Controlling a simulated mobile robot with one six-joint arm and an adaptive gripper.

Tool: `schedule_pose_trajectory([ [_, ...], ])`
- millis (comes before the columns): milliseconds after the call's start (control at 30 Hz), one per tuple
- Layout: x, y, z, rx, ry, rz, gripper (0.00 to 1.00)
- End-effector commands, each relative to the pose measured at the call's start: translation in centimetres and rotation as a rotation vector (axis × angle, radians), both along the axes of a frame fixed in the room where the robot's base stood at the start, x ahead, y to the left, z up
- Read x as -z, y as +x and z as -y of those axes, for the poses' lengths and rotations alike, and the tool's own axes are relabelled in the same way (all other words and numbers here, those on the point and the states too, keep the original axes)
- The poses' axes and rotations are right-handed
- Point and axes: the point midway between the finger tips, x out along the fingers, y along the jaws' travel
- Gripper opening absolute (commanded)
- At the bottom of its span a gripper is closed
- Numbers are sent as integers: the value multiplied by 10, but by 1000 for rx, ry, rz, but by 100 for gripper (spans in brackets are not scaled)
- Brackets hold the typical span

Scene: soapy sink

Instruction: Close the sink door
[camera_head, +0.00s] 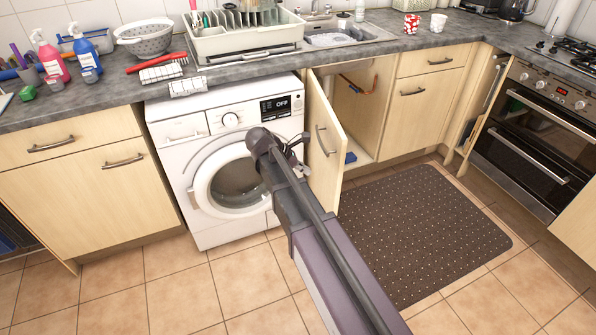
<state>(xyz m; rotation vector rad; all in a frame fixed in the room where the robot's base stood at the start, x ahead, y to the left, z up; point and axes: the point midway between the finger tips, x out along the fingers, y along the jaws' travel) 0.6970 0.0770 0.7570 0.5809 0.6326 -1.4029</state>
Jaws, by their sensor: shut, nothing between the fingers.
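The sink door (324,150) is a light wood cabinet door under the sink. The cabinet opening (362,110) shows an orange pipe inside. My arm reaches up from the bottom right, and my gripper (300,141) is at its far end, in front of the washing machine and just left of the door. The gripper is small and partly hidden by my arm; its fingers look closed and empty. I cannot tell whether it touches the door.
A white washing machine (205,200) stands left of the door. A dark dotted mat (420,235) lies on the tiled floor to the right. The sink (335,38) and a dish rack (240,45) are on the counter above. An oven (530,140) stands at the far right.

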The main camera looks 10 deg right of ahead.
Motion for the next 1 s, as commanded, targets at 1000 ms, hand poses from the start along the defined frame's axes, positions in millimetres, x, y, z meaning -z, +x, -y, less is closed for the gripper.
schedule_pose_trajectory([
  [1000, 40, 7, 81, 0, 0, 0, 0],
])
